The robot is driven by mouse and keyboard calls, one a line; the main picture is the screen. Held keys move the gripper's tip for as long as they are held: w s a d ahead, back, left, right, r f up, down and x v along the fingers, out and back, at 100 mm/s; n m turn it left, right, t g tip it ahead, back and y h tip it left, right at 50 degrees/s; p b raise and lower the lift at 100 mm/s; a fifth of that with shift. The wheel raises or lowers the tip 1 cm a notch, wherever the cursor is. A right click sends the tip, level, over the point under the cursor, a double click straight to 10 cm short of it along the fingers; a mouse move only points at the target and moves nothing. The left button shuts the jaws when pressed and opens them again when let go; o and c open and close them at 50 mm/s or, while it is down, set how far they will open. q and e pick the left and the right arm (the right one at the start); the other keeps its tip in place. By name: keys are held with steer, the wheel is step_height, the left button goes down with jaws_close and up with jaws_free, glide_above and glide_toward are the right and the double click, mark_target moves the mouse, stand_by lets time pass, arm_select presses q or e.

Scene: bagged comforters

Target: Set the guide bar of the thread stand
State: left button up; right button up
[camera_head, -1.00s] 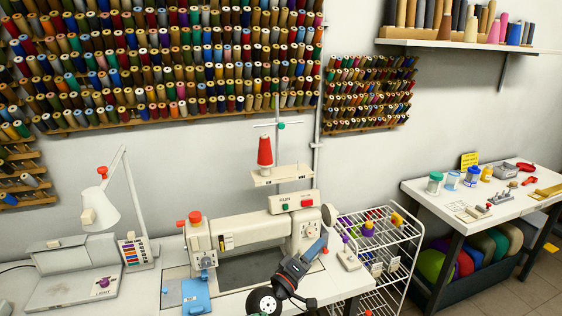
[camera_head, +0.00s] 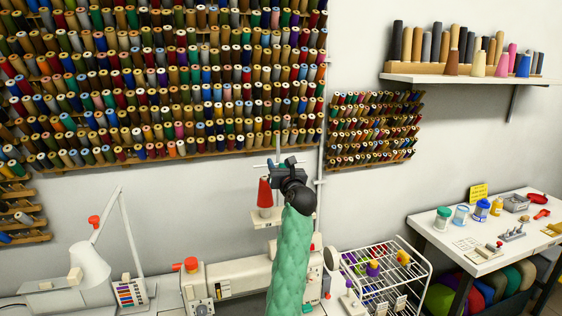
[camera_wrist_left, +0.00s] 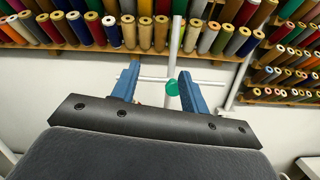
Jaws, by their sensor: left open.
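The thread stand's upright pole (camera_head: 278,146) rises behind the sewing machine, with a red thread cone (camera_head: 264,192) on its white plate (camera_head: 262,221). The thin guide bar (camera_head: 262,165) crosses the pole near its top and looks roughly level. In the left wrist view, the guide bar (camera_wrist_left: 153,79) runs crosswise with a green knob (camera_wrist_left: 172,89) at the pole. My left gripper (camera_head: 287,162) is at bar height, partly covering the bar. In the wrist view its blue fingers (camera_wrist_left: 158,68) are open, with the knob between them, nearer the right finger. Contact cannot be told.
The sewing machine (camera_head: 235,275) stands below my green-sleeved left arm. A lamp (camera_head: 90,262) is at left. A wire cart (camera_head: 410,270) and a side table (camera_head: 470,245) are at right. Spool racks (camera_head: 170,85) cover the wall close behind the stand.

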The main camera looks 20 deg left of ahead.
mark_target(281, 165)
arm_select(q)
steer(key=shift+n+g+h, duration=0.6)
steer(key=shift+n+g, duration=0.2)
steer(key=w+f+b, duration=0.2)
steer(key=w+b, duration=0.1)
steer(key=shift+w+d+f, duration=0.2)
steer(key=shift+w+f, duration=0.1)
steer(key=shift+f, duration=0.05)
arm_select(e)
steer(key=w+a+r, duration=0.1)
steer(key=w+r, duration=0.3)
steer(key=shift+w+a+r, duration=0.15)
steer(key=shift+w+r, duration=0.15)
steer(key=shift+r, duration=0.1)
arm_select(q)
steer(key=c, duration=0.9)
steer(key=shift+o, duration=0.2)
